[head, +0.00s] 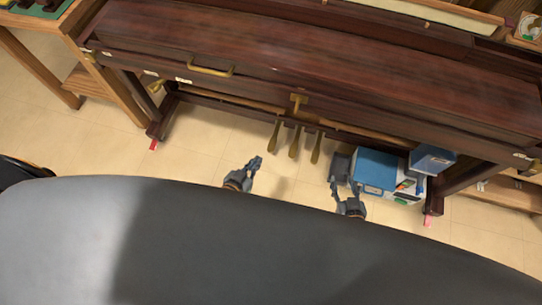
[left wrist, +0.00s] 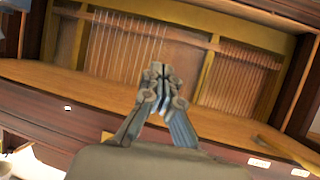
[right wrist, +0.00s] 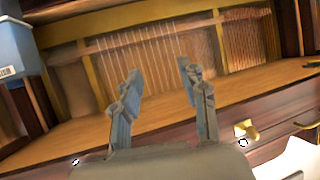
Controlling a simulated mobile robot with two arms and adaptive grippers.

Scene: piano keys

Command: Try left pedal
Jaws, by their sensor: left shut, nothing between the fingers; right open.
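Three brass pedals hang below the dark red-brown piano (head: 330,62) in the head view: the left pedal (head: 275,136), the middle pedal (head: 294,142) and the right pedal (head: 316,147). My left gripper (head: 256,163) is shut and empty, on the near side of the left pedal and a little to its left, apart from it in the picture. It also shows shut in the left wrist view (left wrist: 158,72). My right gripper (head: 345,185) is open and empty, to the right of the pedals and near the blue boxes. Its spread fingers show in the right wrist view (right wrist: 160,76). Neither wrist view clearly shows the pedals.
Blue boxes (head: 375,168) stand on the tiled floor under the piano's right side. A wooden table (head: 35,62) stands at the left. The floor (head: 205,150) left of the pedals is clear.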

